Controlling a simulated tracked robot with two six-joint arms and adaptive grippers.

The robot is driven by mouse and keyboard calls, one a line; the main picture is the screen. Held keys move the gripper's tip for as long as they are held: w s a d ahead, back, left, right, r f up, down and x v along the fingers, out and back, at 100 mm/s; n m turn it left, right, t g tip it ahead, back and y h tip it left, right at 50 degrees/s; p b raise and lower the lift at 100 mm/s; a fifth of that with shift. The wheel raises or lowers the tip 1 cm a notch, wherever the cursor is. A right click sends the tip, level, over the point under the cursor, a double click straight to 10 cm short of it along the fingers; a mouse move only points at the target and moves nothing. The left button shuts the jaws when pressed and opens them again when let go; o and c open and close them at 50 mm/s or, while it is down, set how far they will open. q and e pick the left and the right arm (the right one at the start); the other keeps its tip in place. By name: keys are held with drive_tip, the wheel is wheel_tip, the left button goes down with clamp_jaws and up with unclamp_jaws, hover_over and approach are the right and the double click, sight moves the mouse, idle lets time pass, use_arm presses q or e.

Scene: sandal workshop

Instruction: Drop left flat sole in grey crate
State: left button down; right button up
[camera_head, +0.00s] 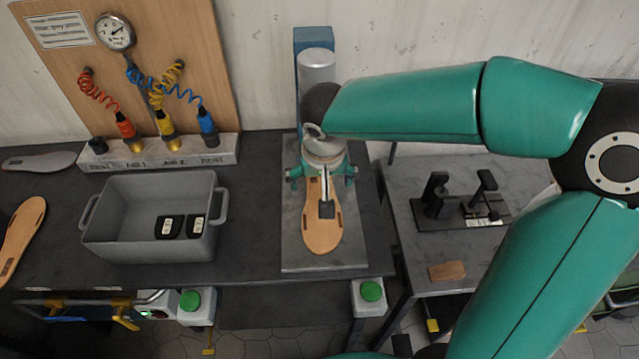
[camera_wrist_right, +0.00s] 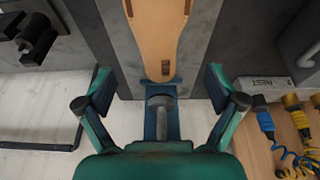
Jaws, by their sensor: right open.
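One tan flat sole (camera_head: 322,232) lies on the grey base plate of a press-like stand, under a dark pad. It also shows between the fingers in the right wrist view (camera_wrist_right: 157,30). Another tan sole (camera_head: 22,238) lies at the far left, cut by the picture's edge. I cannot tell which is the left flat sole. The grey crate (camera_head: 118,247) stands on the dark bench, holding two small black pieces. My right gripper (camera_head: 322,178) is open over the stand, its fingers apart on either side of the sole's near-wall end. My left gripper is not in view.
A board with a gauge and coiled hoses (camera_head: 150,75) stands behind the crate. A grey sole (camera_head: 40,161) lies at the back left. A side table (camera_head: 440,220) at right carries a black fixture (camera_head: 460,208) and a brown block (camera_head: 447,271). Bench between crate and stand is clear.

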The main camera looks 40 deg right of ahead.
sight(320, 196)
drive_tip(key=shift+f, duration=0.15)
drive_tip(key=shift+b+x, duration=0.85)
drive_tip(key=shift+x, duration=0.5)
drive_tip(key=b+x, duration=0.3)
drive_tip(key=x, duration=0.1)
drive_tip(key=shift+d+f, duration=0.1)
drive_tip(key=shift+f, duration=0.05)
drive_tip(key=shift+w+d+f+b, duration=0.1)
drive_tip(key=shift+w+f+b, duration=0.2)
drive_tip(key=shift+f+b, duration=0.45)
drive_tip(key=shift+r, duration=0.1)
drive_tip(key=c, duration=0.9)
drive_tip(key=shift+c, duration=0.2)
drive_tip(key=shift+r, duration=0.15)
